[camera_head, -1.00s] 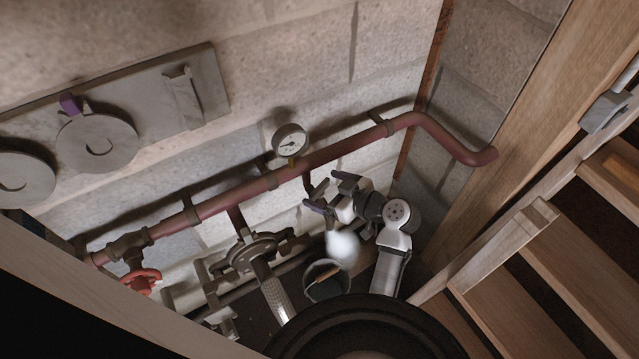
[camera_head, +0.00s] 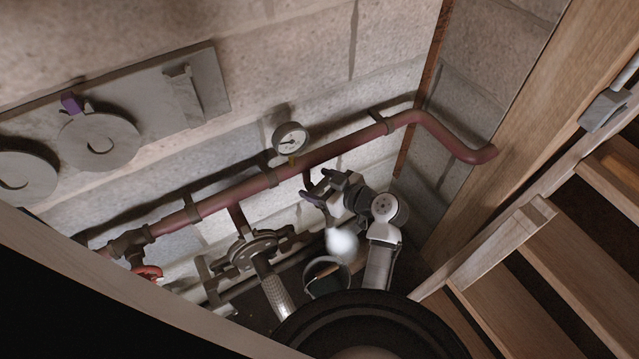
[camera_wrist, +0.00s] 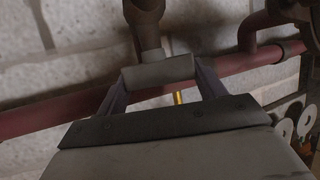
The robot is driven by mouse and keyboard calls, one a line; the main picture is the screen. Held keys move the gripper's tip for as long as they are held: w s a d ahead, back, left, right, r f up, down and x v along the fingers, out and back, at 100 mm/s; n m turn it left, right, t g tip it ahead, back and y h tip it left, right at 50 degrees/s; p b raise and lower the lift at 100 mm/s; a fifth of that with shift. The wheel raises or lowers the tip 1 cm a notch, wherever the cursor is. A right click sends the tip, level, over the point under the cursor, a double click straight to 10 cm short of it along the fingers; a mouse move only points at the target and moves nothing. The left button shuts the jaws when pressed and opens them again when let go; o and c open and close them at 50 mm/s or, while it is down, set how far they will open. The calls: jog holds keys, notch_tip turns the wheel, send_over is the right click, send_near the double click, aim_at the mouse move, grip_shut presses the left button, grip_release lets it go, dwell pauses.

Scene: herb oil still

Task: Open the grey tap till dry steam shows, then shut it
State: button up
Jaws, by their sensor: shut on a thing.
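The grey tap's grey handle (camera_wrist: 158,73) sits between the two fingers of my gripper (camera_wrist: 160,80) in the wrist view, with a rounded stem above it. My gripper (camera_head: 318,190) is shut on this handle, just below the red-brown pipe (camera_head: 345,144). In the head view my gripper mostly hides the tap. A soft white puff of steam (camera_head: 341,243) hangs below my gripper, above a dark bucket (camera_head: 311,284). I cannot tell whether the steam is wet or dry.
A round gauge (camera_head: 291,138) stands on the pipe near my gripper. A red-handled valve (camera_head: 150,271) is at lower left, with a larger dark fitting (camera_head: 254,250) between. Wooden steps (camera_head: 520,290) close off the right. A stone wall stands behind.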

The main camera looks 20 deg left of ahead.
jog(key=shift+f+m+t+h+b, duration=0.2)
jog(key=shift+m+t+h+b, duration=0.15)
jog(key=shift+m+t, duration=0.25)
jog(key=shift+r+m+t+h, duration=0.15)
jog(key=shift+m+t+h, duration=0.8)
jog(key=shift+m+t, duration=0.75)
jog(key=o, duration=1)
jog(key=shift+c, duration=0.2)
jog(key=shift+r, duration=0.15)
